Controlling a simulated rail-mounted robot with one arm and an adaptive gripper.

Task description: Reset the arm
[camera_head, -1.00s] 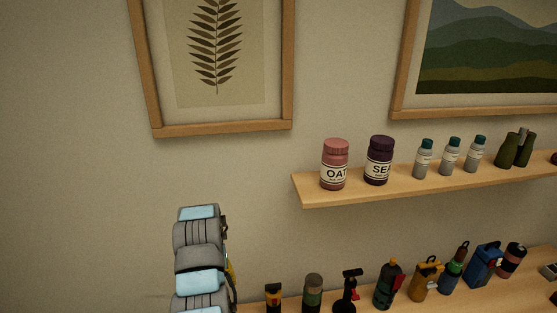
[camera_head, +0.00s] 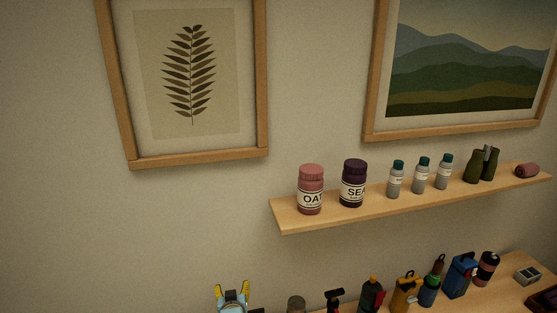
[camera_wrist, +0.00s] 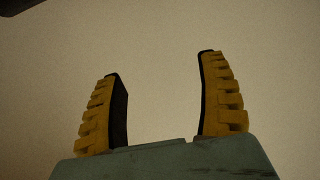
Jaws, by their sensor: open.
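My gripper (camera_head: 232,290) shows at the bottom of the head view, left of centre, with its yellow fingers pointing up. In the wrist view my gripper (camera_wrist: 160,100) has its two yellow ribbed fingers spread wide apart. Nothing is between them, only plain beige wall behind. In the head view it is in front of the wall, near the left end of the lower wooden surface. Most of my arm is below the picture edge.
A wall shelf (camera_head: 300,225) holds a pink jar (camera_head: 311,190), a dark jar (camera_head: 353,184), several small bottles and binoculars (camera_head: 482,165). A lower wooden surface (camera_head: 485,302) carries several bottles and tools. Two framed pictures hang above. The wall at left is bare.

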